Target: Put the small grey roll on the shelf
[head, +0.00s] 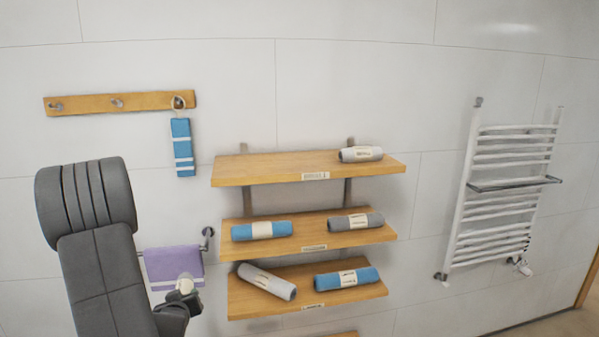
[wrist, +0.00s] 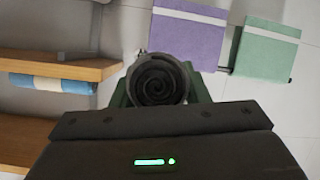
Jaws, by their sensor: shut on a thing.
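My gripper (head: 178,297) (wrist: 160,92) is shut on the small grey roll. In the wrist view the roll (wrist: 160,80) shows end-on as a dark spiral between the fingers. In the head view the roll (head: 186,283) is small and partly hidden by my gripper. It is held in the air, left of the wooden shelf (head: 262,168) and apart from it. The shelf has several boards. The top board is bare on its left and middle, with a light grey roll (head: 361,154) at its right end.
The middle board holds a blue roll (head: 262,230) and a grey roll (head: 352,221). The lower board holds a slanted light grey roll (head: 267,281) and a blue roll (head: 347,278). A purple towel (head: 174,266) hangs near my gripper; a green towel (wrist: 266,50) hangs beside it.

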